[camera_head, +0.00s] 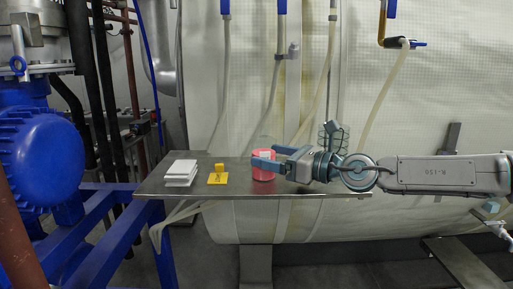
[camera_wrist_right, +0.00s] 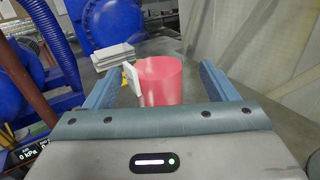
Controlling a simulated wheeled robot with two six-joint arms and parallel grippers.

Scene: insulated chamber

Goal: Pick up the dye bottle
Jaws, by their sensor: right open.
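My left gripper is not in view.
A yellow block-like piece (camera_head: 218,177) stands left of the bottle. A stack of white slabs (camera_head: 180,172) lies farther left. Blue machinery (camera_head: 40,150) stands beyond the table's left end. Pale hoses (camera_head: 272,90) hang behind the table along the insulated wall.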

